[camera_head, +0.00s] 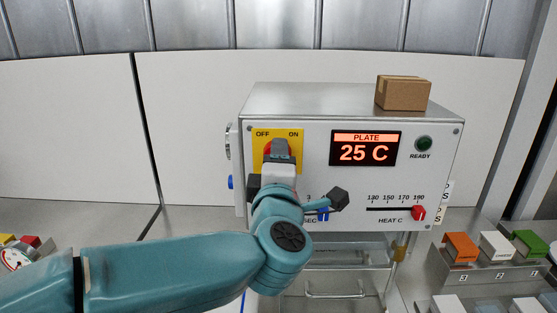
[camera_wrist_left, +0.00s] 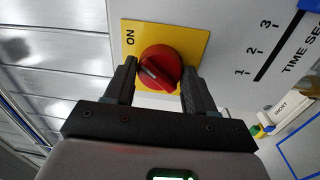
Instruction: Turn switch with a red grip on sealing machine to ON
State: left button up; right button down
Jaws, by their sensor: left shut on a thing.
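The sealing machine (camera_head: 318,203) stands at the back of the bench. Its yellow switch plate (camera_head: 259,146) reads OFF at left and ON at right. The red switch grip (camera_wrist_left: 160,66) shows on the yellow plate in the wrist view, between my left gripper's two fingers; in the head view it is mostly hidden. My left gripper (camera_head: 281,149) is shut on the red grip. A pale line marks the grip, but I cannot tell which label it points to. The wrist view shows ON; OFF is hidden there. My right gripper is not in view.
The display (camera_head: 365,148) reads PLATE 25 C, beside a dark green READY lamp (camera_head: 424,143). A red heat slider (camera_head: 418,213) sits near 190, and a blue time slider (camera_head: 323,214) is left of it. A cardboard box (camera_head: 403,93) rests on the machine.

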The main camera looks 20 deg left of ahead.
pick_arm(q)
jog(key=shift+m, duration=0.6)
jog(key=o, duration=1)
jog(key=shift+b+v, duration=1.85)
jog(key=shift+v, duration=6.25)
jog(key=shift+a, duration=0.1)
jog(key=shift+s, duration=0.15)
